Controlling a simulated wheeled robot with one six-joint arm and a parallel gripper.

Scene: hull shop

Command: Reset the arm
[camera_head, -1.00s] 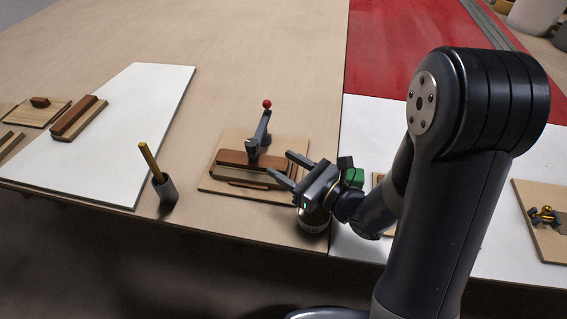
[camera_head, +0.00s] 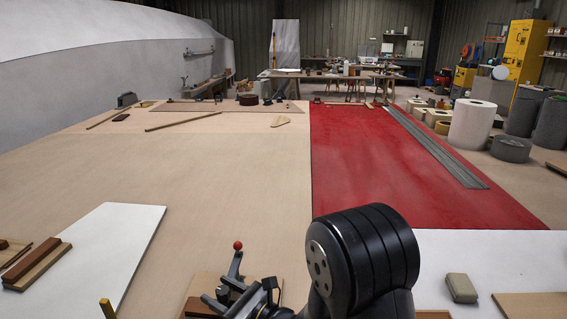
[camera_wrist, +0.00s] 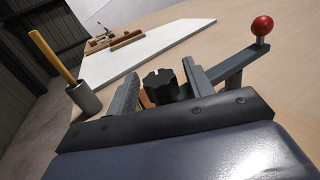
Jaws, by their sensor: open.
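My gripper (camera_wrist: 160,84) is open in the wrist view, its two grey fingers apart. A dark knob (camera_wrist: 158,84) shows between and beyond the fingers; I cannot tell whether they touch it. In the head view my gripper (camera_head: 226,296) is low in the picture, partly cut off by the bottom edge. It is close to the toggle clamp with a red ball handle (camera_head: 238,246), which stands on a wooden fixture board (camera_head: 196,290). The red ball (camera_wrist: 262,26) also shows at the right of the wrist view.
A white sheet (camera_head: 112,240) with wooden blocks (camera_head: 36,265) lies at left. A cup (camera_wrist: 84,98) holding a yellow-handled tool (camera_wrist: 52,58) stands left of my gripper. A beige block (camera_head: 461,288) lies at right. The table's middle and the red sheet (camera_head: 385,165) are largely clear.

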